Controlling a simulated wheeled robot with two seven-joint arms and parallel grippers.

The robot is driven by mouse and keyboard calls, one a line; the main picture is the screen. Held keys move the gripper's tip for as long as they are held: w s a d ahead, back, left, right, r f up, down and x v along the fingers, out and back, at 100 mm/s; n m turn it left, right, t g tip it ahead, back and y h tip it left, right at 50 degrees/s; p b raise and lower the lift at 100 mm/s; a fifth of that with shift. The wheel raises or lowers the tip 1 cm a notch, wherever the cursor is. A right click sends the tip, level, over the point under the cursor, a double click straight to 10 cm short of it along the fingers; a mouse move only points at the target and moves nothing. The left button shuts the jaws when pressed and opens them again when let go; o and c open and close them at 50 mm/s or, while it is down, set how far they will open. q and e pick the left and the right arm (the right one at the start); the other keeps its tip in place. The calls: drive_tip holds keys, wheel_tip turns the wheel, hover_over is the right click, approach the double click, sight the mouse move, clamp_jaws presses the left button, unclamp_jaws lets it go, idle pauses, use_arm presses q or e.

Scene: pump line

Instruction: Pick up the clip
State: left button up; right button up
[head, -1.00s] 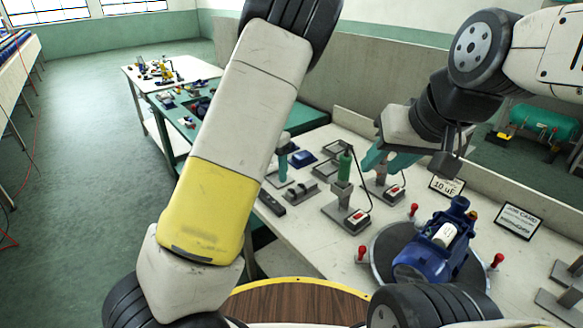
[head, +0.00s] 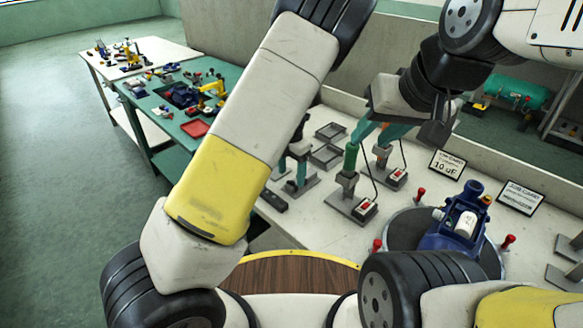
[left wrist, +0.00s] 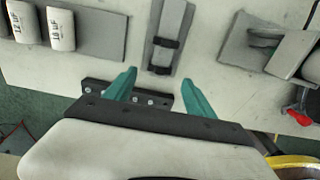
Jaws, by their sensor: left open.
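In the left wrist view, a pale grey strip with two black bands (left wrist: 167,42) lies on a grey plate; it may be the clip, but I cannot tell for sure. My left gripper (left wrist: 158,88) is open, its teal fingers apart and empty, just short of the plate's near end. In the head view the left gripper (head: 296,168) is partly hidden behind my yellow and white forearm, above the bench's left end.
Two labelled white capacitors (left wrist: 60,28) lie left of the strip. A grey fixture (left wrist: 270,40) is at its right. A dark bar with holes (left wrist: 127,93) lies by the fingers. A blue pump (head: 462,222) stands on a round plate; a green table (head: 180,125) is beyond.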

sight(291, 182)
use_arm(q)
wheel_tip(291, 182, down, 4)
drive_tip(key=shift+w+r, duration=0.1)
clamp_jaws()
drive_tip(key=shift+r, duration=0.1)
